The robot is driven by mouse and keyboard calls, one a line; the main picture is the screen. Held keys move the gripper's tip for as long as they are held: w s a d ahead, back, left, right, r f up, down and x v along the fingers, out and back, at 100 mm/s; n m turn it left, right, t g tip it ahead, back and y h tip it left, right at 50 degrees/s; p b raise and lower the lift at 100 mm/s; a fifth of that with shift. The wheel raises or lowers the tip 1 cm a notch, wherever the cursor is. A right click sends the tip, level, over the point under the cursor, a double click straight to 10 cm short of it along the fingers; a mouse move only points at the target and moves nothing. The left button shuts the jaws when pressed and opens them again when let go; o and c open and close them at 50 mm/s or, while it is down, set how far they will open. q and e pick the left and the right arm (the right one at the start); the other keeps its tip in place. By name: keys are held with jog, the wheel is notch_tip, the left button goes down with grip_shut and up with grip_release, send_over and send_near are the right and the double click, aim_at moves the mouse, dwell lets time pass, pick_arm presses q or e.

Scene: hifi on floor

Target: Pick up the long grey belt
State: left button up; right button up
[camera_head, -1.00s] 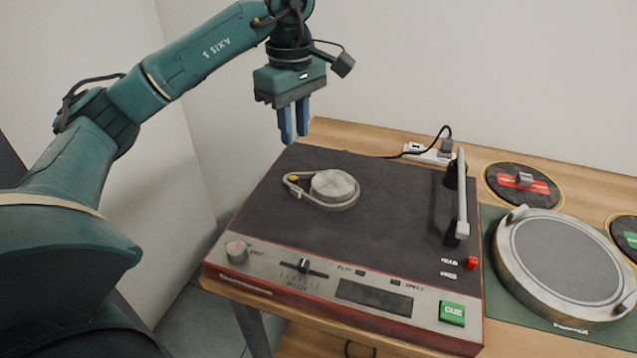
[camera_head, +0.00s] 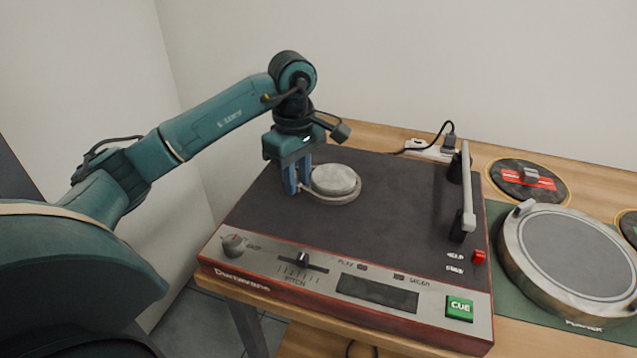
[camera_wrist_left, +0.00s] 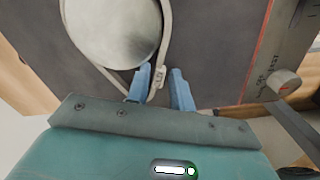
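The long grey belt (camera_head: 335,203) lies looped around the pale round platter (camera_head: 334,179) on the dark deck of the player. In the left wrist view, the belt (camera_wrist_left: 168,28) runs along both sides of the platter (camera_wrist_left: 112,30) and narrows to an end at my fingers. My left gripper (camera_head: 298,189) is low over the deck, at the belt's left end. Its blue fingers (camera_wrist_left: 161,90) are apart, with the belt's end showing in the gap close to one finger. Whether they touch it I cannot tell. The brass-coloured pulley at that end is hidden. My right gripper is out of view.
The tonearm (camera_head: 465,195) stands at the deck's right side. Controls, including a green CUE button (camera_head: 459,308), line the front. A second round turntable (camera_head: 570,262) stands to the right. A power strip (camera_head: 428,150) lies behind. The deck's middle is clear.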

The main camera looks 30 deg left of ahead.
pick_arm(q)
jog(key=shift+f, duration=0.1)
grip_shut()
dwell(0.3)
